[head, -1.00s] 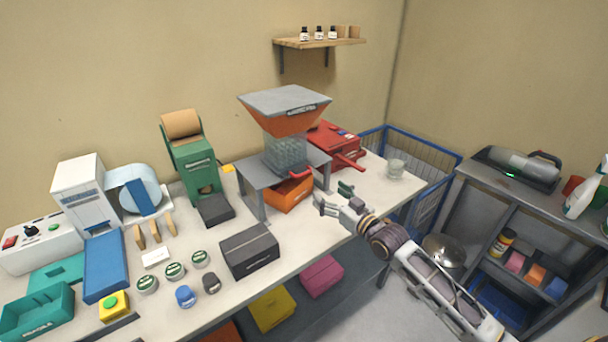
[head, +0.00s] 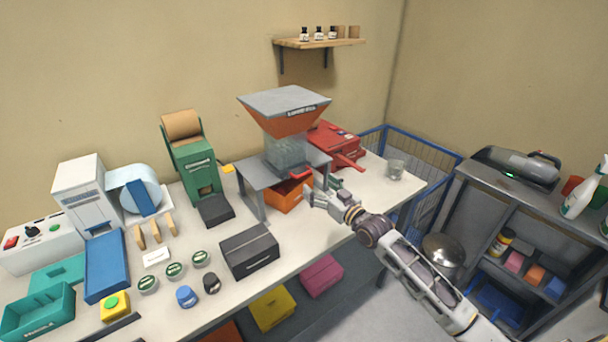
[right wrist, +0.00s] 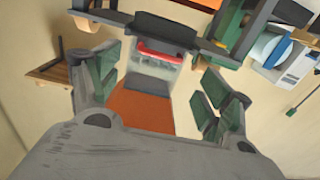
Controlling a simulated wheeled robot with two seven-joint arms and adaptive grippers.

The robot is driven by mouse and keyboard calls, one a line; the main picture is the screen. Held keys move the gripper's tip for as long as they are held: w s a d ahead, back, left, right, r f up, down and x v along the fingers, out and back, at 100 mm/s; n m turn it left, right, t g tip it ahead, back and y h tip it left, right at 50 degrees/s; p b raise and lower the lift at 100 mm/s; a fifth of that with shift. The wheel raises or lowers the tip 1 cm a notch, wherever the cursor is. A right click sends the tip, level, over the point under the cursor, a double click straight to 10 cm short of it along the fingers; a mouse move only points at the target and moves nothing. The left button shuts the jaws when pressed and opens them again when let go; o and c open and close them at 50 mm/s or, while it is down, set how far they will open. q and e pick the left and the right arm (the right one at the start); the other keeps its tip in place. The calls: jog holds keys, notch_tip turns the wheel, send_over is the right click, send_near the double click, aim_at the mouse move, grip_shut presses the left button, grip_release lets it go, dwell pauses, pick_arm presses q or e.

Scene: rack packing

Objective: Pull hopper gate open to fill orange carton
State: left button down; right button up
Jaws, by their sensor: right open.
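The hopper (head: 284,112) has a grey lid, an orange funnel and a clear section above a grey stand (head: 257,176). Its gate has a red handle (head: 301,174) at the front of the stand; the handle also shows in the right wrist view (right wrist: 155,52). My right gripper (head: 312,190) is open and empty, just in front of the handle and carton. In the right wrist view, the handle lies between and beyond its green-padded fingers (right wrist: 160,92). My left gripper is not in view.
A black box (head: 249,252) stands on the table left of my right arm. A green paper dispenser (head: 195,165) stands left of the hopper.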

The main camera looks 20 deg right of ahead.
aim_at(304, 174)
jog(key=shift+p+x, duration=0.4)
jog(key=shift+x, duration=4.1)
